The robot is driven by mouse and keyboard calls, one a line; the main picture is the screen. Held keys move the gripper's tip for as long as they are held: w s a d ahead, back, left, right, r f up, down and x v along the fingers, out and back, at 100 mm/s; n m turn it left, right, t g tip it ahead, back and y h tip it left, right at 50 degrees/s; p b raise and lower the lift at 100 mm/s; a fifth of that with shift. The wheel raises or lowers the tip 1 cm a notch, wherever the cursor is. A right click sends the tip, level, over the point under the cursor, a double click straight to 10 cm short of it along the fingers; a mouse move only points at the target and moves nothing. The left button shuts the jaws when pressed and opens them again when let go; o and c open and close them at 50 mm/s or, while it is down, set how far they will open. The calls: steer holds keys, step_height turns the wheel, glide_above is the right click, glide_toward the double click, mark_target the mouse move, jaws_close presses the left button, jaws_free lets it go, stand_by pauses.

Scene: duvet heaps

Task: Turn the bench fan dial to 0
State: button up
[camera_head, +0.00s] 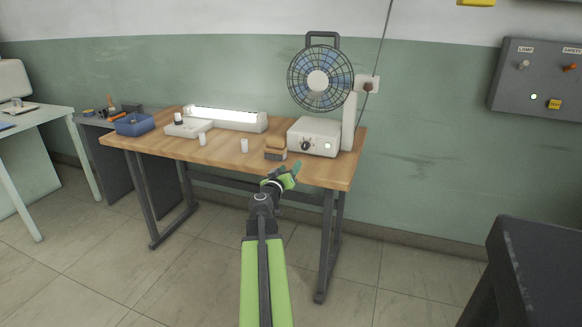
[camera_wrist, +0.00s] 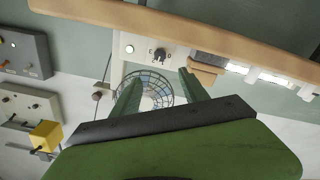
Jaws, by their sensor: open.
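The bench fan (camera_head: 320,80) stands at the right end of the wooden bench, its round cage above a white control box (camera_head: 327,132). My gripper (camera_head: 291,172) is open and empty, in front of the bench edge and below the dial. In the wrist view my gripper (camera_wrist: 160,76) has its fingers spread either side of the dial's line, apart from it.
A brown-topped block (camera_head: 275,148) sits just left of the fan box. Small white cylinders (camera_head: 244,146), a light bar (camera_head: 225,115) and a blue bin (camera_head: 134,124) stand farther left. A grey wall panel (camera_head: 540,80) is at right.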

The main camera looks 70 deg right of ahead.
steer(key=m, duration=0.5)
glide_toward(304, 148)
steer(key=d, duration=0.9)
steer(key=shift+w, duration=0.2)
steer(key=shift+n, duration=0.3)
jaws_close()
